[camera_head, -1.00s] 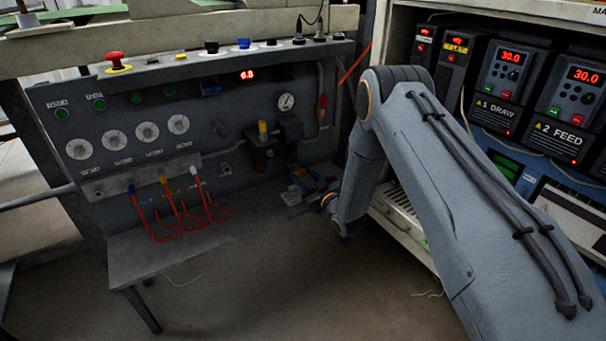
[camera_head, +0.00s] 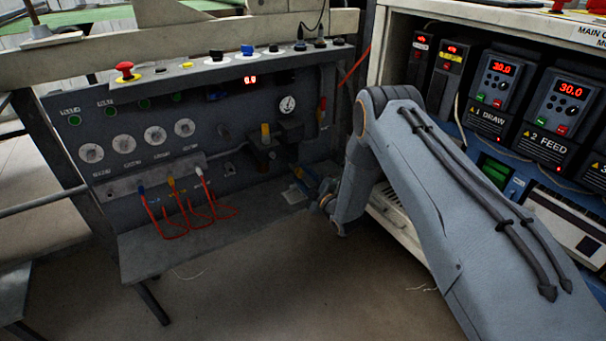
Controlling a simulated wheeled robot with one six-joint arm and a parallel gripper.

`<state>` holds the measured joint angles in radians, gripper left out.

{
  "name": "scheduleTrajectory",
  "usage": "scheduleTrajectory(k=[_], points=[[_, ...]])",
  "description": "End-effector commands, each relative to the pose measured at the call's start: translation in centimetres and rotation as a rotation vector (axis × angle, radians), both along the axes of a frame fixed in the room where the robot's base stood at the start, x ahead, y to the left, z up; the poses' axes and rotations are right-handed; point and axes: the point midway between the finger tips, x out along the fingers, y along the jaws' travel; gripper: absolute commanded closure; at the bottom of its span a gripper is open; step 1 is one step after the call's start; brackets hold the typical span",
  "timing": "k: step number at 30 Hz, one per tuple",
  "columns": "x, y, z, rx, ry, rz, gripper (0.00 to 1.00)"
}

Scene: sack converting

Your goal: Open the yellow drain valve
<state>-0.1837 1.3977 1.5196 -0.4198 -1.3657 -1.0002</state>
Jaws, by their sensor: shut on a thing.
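My gripper (camera_head: 301,189) is small and dark at the end of my arm, low at the right end of the grey panel, just above the shelf. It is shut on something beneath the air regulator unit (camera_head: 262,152). Blue parts show beside the jaws.
The panel holds a round gauge (camera_head: 287,104), a red display (camera_head: 250,79) and a red stop button (camera_head: 125,68). Red hoses (camera_head: 180,225) loop over the shelf (camera_head: 165,255). A drive cabinet (camera_head: 402,228) stands close on the right.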

Motion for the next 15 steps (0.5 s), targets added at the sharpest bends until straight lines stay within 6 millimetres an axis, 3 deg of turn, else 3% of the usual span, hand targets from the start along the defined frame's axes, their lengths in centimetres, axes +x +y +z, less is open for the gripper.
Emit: scheduleTrajectory(k=[15], points=[[-0.05,-0.09,-0.18,-0.147,-0.097,-0.001,0.88]])
